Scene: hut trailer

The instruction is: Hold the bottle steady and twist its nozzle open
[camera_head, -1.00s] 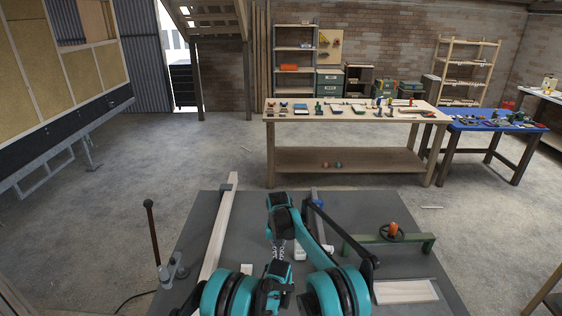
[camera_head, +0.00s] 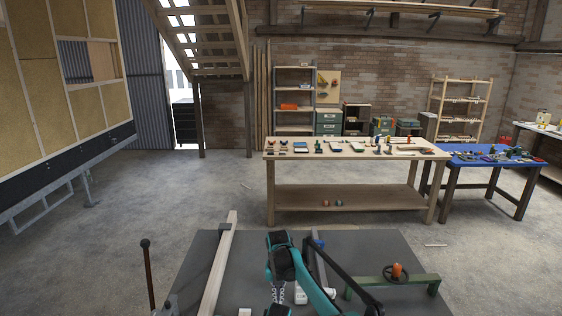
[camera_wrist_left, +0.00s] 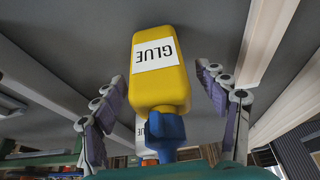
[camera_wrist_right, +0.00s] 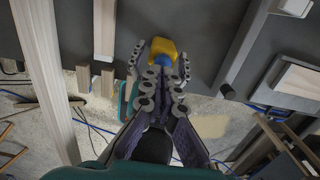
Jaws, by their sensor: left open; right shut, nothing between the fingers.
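A yellow bottle (camera_wrist_left: 160,85) with a white GLUE label and a blue nozzle (camera_wrist_left: 165,133) shows in the left wrist view. My left gripper (camera_wrist_left: 160,76) is open, with one finger on each side of the bottle and a gap on both sides. In the right wrist view my right gripper (camera_wrist_right: 161,84) is shut and empty, its tips pointing at the blue nozzle (camera_wrist_right: 163,60) of the yellow bottle (camera_wrist_right: 164,46). I cannot tell whether they touch. In the head view my right gripper (camera_head: 278,293) shows, and the bottle is not visible.
A grey worktop (camera_head: 375,245) lies below. A pale wooden beam (camera_head: 220,262) lies left, and a green bench (camera_head: 420,281) with an orange-topped wheel (camera_head: 397,271) stands right. Farther off are a wooden table (camera_head: 300,158) and a blue table (camera_head: 490,160), with open floor between.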

